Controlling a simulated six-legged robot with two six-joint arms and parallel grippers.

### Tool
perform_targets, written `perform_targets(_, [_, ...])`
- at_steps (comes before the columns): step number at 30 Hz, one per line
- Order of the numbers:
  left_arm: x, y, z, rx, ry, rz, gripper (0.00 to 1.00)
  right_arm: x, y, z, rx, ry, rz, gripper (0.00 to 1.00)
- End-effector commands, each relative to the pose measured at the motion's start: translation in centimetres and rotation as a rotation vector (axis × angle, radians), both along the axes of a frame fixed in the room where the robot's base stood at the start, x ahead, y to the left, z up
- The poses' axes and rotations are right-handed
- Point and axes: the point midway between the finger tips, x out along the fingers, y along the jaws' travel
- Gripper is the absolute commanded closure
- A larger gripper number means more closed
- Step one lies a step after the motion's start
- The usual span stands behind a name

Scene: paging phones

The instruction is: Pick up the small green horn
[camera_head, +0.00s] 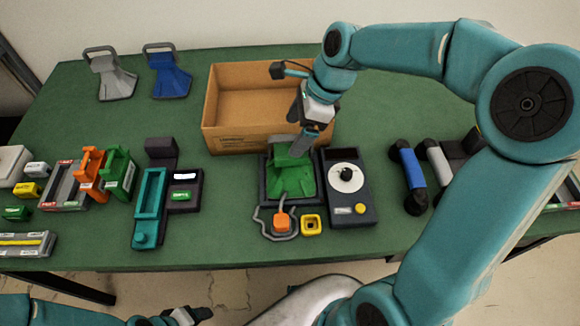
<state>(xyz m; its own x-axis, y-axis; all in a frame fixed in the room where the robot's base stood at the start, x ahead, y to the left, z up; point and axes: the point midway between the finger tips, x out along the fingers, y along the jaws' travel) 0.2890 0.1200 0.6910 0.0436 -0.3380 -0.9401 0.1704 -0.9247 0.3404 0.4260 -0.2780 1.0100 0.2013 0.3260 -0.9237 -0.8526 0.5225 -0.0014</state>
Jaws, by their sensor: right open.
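The small green horn (291,178) appears to be the flared green piece lying in a dark tray (264,180) near the middle of the table. My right gripper (299,128) is open, at the top end of the green piece and in front of the cardboard box. One finger overlaps that end in the picture; I cannot tell whether it touches. My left gripper (188,315) is low at the bottom edge, away from the table items, and its jaws are unclear.
An open cardboard box (225,140) stands behind the tray. A dark dial unit (348,190) is right of the tray. A grey horn (110,77) and a blue horn (168,75) stand at the back left. Handsets (407,170) lie at right.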

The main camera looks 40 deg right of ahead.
Motion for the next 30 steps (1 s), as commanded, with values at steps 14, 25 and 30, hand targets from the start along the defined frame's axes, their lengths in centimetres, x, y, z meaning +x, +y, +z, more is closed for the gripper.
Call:
perform_targets(14, [0.0, 0.0, 0.1, 0.000, 0.000, 0.000, 0.37, 1.4, 1.8, -5.0, 0.000, 0.000, 0.001, 0.13])
perform_targets(25, [0.0, 0.0, 0.1, 0.000, 0.000, 0.000, 0.37, 1.4, 1.7, -5.0, 0.000, 0.000, 0.001, 0.13])
perform_targets(30, [0.0, 0.0, 0.1, 0.000, 0.000, 0.000, 0.37, 1.4, 1.7, -5.2, 0.000, 0.000, 0.001, 0.13])
